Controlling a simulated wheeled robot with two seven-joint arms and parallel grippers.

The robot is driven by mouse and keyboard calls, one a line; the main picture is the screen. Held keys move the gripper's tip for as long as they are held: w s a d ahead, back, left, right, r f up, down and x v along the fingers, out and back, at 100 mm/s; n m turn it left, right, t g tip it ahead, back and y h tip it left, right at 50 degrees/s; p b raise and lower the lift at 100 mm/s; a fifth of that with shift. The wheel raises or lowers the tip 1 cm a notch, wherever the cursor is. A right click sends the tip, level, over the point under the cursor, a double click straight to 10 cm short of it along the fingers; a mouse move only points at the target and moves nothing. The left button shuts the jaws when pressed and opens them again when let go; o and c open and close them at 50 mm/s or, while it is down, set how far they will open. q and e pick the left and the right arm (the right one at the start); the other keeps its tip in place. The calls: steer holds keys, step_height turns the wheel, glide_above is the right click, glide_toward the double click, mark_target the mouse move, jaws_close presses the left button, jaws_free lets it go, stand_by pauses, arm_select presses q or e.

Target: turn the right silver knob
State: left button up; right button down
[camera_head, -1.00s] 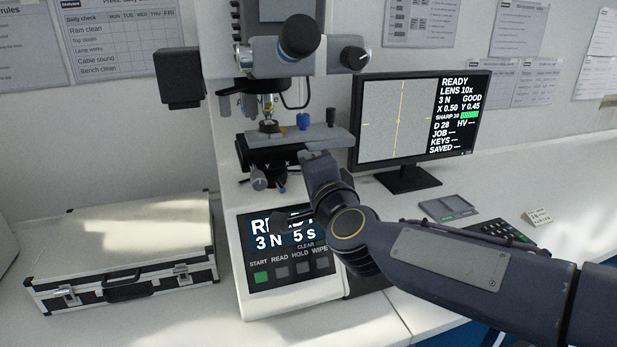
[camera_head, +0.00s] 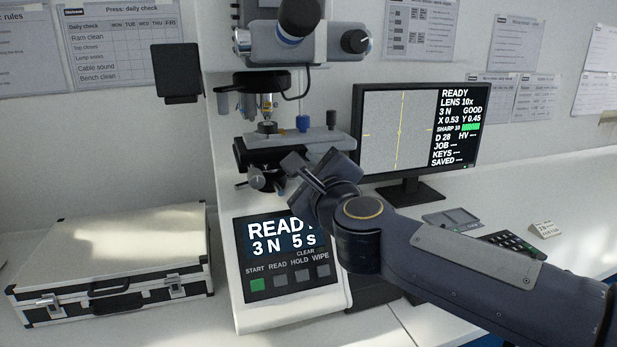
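Two small silver knobs hang under the microscope stage (camera_head: 290,142), side by side. The left silver knob (camera_head: 257,180) is in clear view. The right silver knob (camera_head: 281,183) is partly covered by my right gripper (camera_head: 283,181), whose arm comes in from the right. Its two fingers, one above and one below, lie around this knob and look closed on it, though the contact is small and partly hidden. The monitor (camera_head: 420,125) reads X 0.53, Y 0.45. My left gripper is not in view.
The tester's front panel (camera_head: 285,285) with its buttons lies just below my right gripper. A silver case (camera_head: 120,245) stands at the left. A keypad (camera_head: 512,244) and a small grey tray (camera_head: 450,218) lie right, behind my arm. The bench at far right is clear.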

steer(key=shift+f+m+b, duration=0.15)
steer(key=shift+m+b, duration=0.85)
steer(key=shift+m, duration=1.3)
steer(key=c, duration=1.2)
jaws_free()
steer(key=shift+c, duration=0.2)
steer(key=v, duration=0.8)
